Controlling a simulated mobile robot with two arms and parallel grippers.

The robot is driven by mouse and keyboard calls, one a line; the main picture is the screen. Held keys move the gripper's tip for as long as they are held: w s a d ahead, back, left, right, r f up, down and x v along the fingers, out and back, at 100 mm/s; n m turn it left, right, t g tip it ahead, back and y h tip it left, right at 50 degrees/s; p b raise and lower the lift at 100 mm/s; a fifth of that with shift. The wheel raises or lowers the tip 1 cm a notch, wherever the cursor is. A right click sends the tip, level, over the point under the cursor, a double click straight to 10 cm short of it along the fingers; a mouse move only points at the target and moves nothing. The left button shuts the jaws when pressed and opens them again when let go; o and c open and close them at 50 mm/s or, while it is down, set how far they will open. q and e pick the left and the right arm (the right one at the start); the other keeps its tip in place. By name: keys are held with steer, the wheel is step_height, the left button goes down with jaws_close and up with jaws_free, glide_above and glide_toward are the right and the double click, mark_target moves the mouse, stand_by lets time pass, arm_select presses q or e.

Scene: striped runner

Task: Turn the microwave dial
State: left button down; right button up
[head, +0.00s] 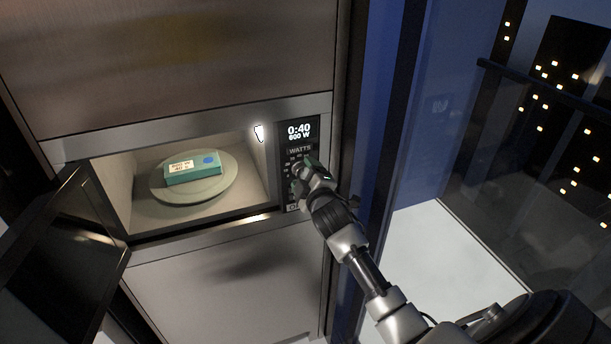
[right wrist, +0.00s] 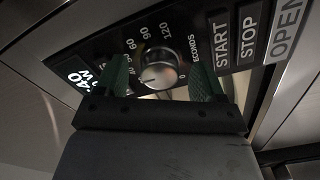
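The microwave (head: 75,148) is built into a metal cabinet, its door (head: 70,255) open. Its black control panel (head: 313,127) reads 0:40 and 600 W. My right gripper (head: 309,171) is in front of this panel and hides part of it. In the right wrist view, the round silver dial (right wrist: 158,77) of the seconds scale lies between the two green fingertips of my right gripper (right wrist: 160,79). The fingers are spread, with visible gaps on both sides of the dial. Whether either finger touches it is unclear. My left gripper is out of view.
A plate (head: 222,192) inside the lit microwave holds a teal box (head: 180,177). START (right wrist: 221,40), STOP (right wrist: 249,30) and OPEN (right wrist: 287,28) buttons sit beside the dial. The open door takes up the lower left. A dark blue wall edge (head: 385,120) stands right of the cabinet.

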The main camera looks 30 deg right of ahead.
steer(key=b+v, duration=0.2)
steer(key=v, duration=0.9)
steer(key=shift+b, duration=0.35)
steer(key=shift+w, duration=0.1)
